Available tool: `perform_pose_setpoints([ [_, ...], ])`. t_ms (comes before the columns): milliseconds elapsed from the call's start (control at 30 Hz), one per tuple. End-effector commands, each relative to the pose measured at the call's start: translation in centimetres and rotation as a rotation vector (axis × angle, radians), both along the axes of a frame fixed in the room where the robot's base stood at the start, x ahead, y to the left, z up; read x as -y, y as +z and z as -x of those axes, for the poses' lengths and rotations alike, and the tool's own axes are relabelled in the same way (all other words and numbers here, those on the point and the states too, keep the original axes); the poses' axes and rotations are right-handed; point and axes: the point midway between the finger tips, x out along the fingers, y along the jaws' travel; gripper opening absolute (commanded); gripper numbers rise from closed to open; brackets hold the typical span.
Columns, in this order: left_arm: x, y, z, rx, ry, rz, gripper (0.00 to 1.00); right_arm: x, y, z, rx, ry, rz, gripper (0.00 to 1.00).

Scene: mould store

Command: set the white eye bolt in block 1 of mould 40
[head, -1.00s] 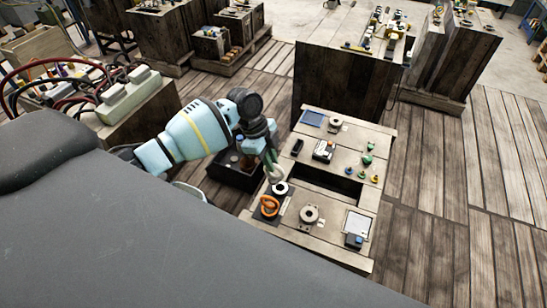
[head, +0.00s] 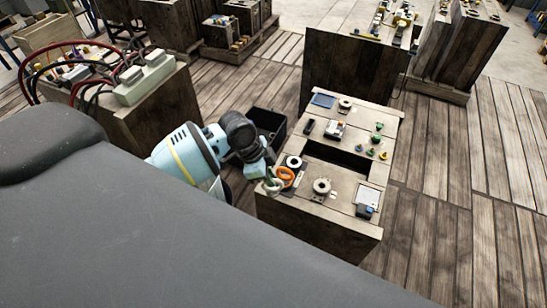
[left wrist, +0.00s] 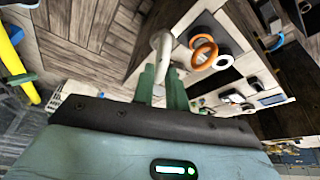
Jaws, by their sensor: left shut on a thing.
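My left gripper (head: 264,176) is shut on the white eye bolt (head: 273,187), whose pale ring shows at the fingertips in the head view. In the left wrist view the white eye bolt (left wrist: 160,48) stands out beyond the green fingers (left wrist: 162,88). It is held just off the near left edge of the wooden mould (head: 317,217), beside the orange eye bolt (head: 286,174). A pale ring seat (head: 293,162) lies just behind the orange one, and another round seat (head: 321,187) lies to the right. I cannot read any mould or block number. My right gripper is not in view.
The mould top has a dark rectangular opening (head: 338,158), small coloured plugs (head: 378,139) and a tablet-like plate (head: 368,196). A black open bin (head: 268,122) stands behind my left arm. A crate with hoses (head: 150,105) is at left. Plank floor is clear at right.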

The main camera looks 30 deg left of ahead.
Motion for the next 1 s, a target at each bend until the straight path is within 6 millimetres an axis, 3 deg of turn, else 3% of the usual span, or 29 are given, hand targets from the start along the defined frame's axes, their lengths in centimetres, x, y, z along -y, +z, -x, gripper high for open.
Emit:
perform_pose_setpoints([
  [267,1.1,-0.9,4.1,0.000,0.373,0.000,0.00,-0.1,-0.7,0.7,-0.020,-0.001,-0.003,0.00],
  [600,2.0,0.1,8.1,0.001,0.835,0.002,0.00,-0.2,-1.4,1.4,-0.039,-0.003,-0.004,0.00],
  [800,2.2,1.0,9.6,0.002,1.029,0.000,0.00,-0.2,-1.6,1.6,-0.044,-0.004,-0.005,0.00],
  [1000,2.2,1.4,10.1,0.001,1.100,-0.001,0.00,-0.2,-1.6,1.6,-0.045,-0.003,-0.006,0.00],
])
